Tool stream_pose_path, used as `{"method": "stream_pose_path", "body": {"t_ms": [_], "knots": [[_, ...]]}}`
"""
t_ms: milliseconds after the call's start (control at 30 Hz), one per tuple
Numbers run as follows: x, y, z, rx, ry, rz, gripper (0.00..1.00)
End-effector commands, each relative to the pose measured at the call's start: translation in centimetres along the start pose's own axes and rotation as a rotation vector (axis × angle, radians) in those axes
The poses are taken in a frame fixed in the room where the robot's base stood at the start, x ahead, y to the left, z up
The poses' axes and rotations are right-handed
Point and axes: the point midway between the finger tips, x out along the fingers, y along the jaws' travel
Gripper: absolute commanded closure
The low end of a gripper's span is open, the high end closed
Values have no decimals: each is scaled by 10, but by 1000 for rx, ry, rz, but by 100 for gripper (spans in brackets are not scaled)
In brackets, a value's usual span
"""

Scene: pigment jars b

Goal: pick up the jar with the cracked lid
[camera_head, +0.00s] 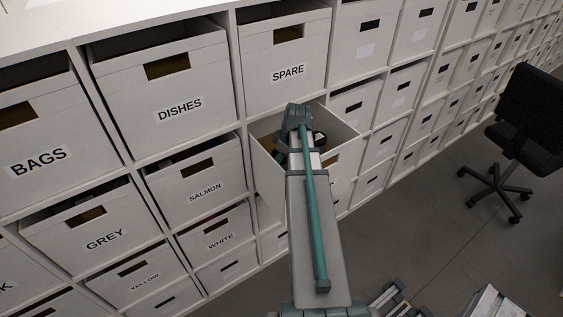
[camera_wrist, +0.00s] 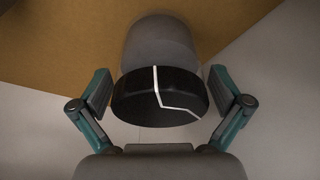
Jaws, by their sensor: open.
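The jar (camera_wrist: 160,45) has a grey body and a black lid (camera_wrist: 140,97) with a white crack line across it. In the wrist view it lies between the two open fingers of my gripper (camera_wrist: 160,95), with its lid towards me. Gaps show between the lid and the finger pads on both sides, so the gripper holds nothing. In the head view my arm reaches into a pulled-out white box (camera_head: 345,132), and my arm covers most of its inside.
The box has a brown floor (camera_wrist: 50,30) and pale walls close around my gripper. Shelves of white boxes stand around it, including SPARE (camera_head: 288,72) above and SALMON (camera_head: 205,187) to the left. A black office chair (camera_head: 520,130) stands at the right on open floor.

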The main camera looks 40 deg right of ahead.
Motion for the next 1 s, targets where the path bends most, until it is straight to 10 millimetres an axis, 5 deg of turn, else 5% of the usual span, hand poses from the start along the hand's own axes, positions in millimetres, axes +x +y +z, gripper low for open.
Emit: {"method": "stream_pose_path", "body": {"t_ms": [67,433,1000], "knots": [[0,0,0,0,0,0,3],[0,0,0,0,0,0,65],[-14,1,-4,-1,1,2,65]]}}
